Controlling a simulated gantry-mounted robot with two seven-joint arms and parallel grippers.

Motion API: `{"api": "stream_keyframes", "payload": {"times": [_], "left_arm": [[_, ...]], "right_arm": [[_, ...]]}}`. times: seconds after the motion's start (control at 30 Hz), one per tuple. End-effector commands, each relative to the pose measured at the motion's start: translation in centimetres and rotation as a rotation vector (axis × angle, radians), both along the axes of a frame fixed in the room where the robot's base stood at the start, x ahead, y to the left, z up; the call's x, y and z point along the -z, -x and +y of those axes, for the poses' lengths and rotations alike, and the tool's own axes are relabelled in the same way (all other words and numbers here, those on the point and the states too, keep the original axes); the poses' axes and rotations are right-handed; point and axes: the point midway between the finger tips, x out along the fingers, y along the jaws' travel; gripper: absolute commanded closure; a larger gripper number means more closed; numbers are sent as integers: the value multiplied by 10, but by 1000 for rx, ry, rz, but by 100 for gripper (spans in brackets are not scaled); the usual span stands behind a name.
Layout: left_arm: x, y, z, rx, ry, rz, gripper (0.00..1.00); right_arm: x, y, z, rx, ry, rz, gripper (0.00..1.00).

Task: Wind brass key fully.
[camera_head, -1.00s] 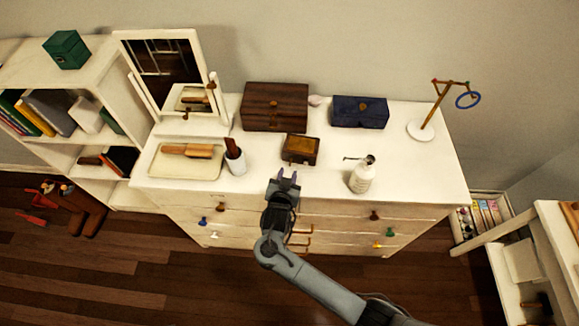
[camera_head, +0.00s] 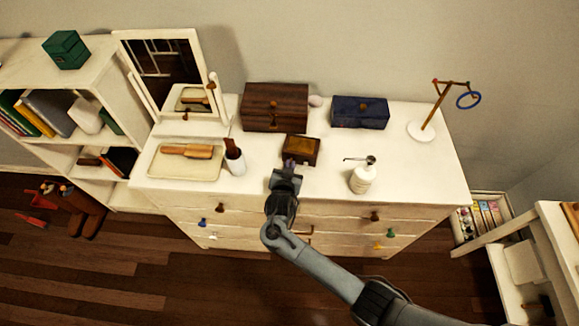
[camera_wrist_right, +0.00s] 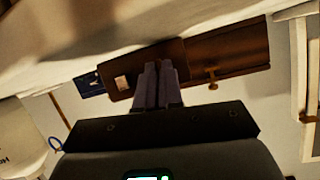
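A small brown box (camera_head: 301,150) with a tan top panel sits near the front middle of the white dresser. My right gripper (camera_head: 289,163) is at the box's front left side, pointing at it. In the right wrist view its two purple-grey fingers (camera_wrist_right: 157,68) lie side by side with almost no gap, in front of the small box (camera_wrist_right: 122,70). I cannot make out the brass key; the fingers cover part of the box, so I cannot tell whether it is between them. My left gripper is not in view.
A brush cup (camera_head: 236,162) and brush tray (camera_head: 165,168) are left. Behind are a wooden box (camera_head: 262,107), a blue box (camera_head: 346,116) and a mirror (camera_head: 120,60). A ring stand (camera_head: 420,133) is at the right.

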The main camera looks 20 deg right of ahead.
Motion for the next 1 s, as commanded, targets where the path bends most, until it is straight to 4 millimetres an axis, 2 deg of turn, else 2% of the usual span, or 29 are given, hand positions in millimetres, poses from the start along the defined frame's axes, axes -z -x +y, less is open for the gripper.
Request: {"api": "stream_keyframes", "payload": {"times": [0.27,0.7,1.0], "left_arm": [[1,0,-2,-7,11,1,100],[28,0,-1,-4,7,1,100],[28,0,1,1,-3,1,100]], "right_arm": [[1,0,0,0,-11,-7,100],[5,3,-3,3,-375,-260,100],[2,2,-4,2,-408,-284,100]]}}
